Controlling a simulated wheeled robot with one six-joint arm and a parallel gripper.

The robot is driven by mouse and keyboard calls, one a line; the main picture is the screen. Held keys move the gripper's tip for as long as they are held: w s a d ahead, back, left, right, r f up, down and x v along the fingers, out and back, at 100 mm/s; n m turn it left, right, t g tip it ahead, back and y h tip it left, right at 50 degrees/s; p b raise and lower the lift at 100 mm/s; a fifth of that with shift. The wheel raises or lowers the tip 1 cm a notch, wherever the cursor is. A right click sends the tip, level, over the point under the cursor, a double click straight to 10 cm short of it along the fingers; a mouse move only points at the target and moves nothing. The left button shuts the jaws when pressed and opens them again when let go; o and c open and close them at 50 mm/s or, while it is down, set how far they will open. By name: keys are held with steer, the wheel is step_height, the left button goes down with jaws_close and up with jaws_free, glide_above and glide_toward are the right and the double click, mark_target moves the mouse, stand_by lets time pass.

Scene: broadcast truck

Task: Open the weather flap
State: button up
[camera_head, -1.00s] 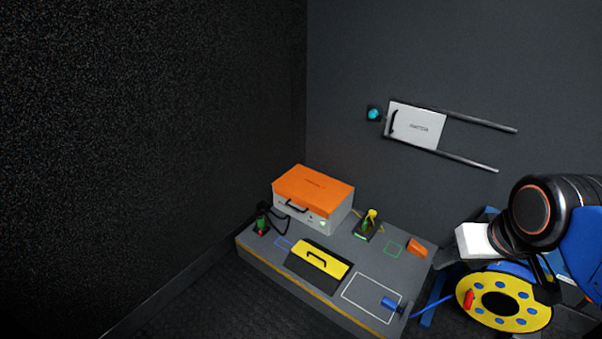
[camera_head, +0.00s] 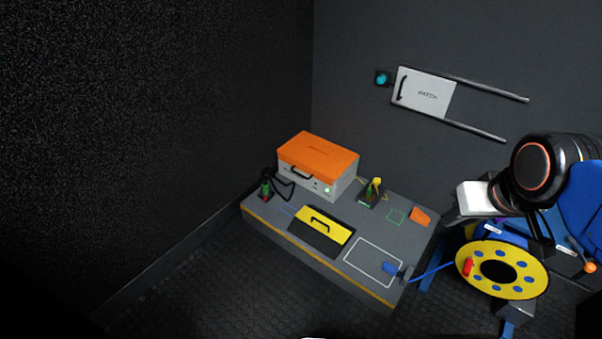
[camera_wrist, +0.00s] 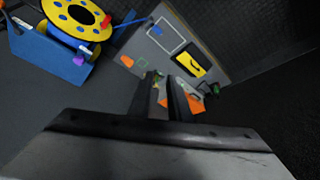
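The yellow flap (camera_head: 324,224) has a black handle and sits on a black sloped housing at the front of the low grey bench. It looks closed. It also shows in the wrist view (camera_wrist: 191,63), beyond the fingers. A white sliding panel with a black handle (camera_head: 424,92) is on the back wall between two rails. My gripper (camera_wrist: 163,84) is empty, its two dark fingers apart with a narrow gap. It is up and to the right of the flap, well clear of it, and its fingertips are hard to make out in the head view.
On the bench (camera_head: 375,230) stand an orange-lidded case (camera_head: 318,160), a green-and-black connector (camera_head: 266,187), a yellow-green plug (camera_head: 373,190), an orange block (camera_head: 419,216) and a blue plug (camera_head: 391,269). A yellow cable reel (camera_head: 530,268) stands right. Dark floor in front is clear.

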mark_target(302, 176)
steer(key=w+a+f+n+t, duration=0.1)
steer(key=w+a+f+n, duration=0.1)
steer(key=w, duration=1)
steer(key=w+a+f+n+t, duration=0.1)
steer(key=w+f+n+t, duration=0.15)
steer(key=w, duration=0.85)
steer(key=w+a+f+n+t, duration=0.1)
steer(key=w+a+f+n, duration=0.15)
steer(key=w, duration=0.95)
steer(key=w+a+f+n+t+y, duration=0.1)
steer(key=w+a+f+n+y, duration=0.25)
steer(key=w+a+f, duration=0.55)
steer(key=w+a+f+n+t+y, duration=0.15)
steer(key=w+a+f+n, duration=0.25)
steer(key=w+f, duration=0.6)
steer(key=s+a+f+n+y, duration=0.2)
steer(key=a+f, duration=0.2)
steer(key=f, duration=0.6)
steer(key=s+a+f+n+y, duration=0.2)
steer(key=a+f, duration=0.2)
steer(key=f, duration=0.6)
steer(key=x, duration=1.6)
steer(key=shift+w+a+r, duration=0.25)
steer(key=shift+w+a, duration=0.05)
steer(key=shift+w, duration=0.05)
jaws_close()
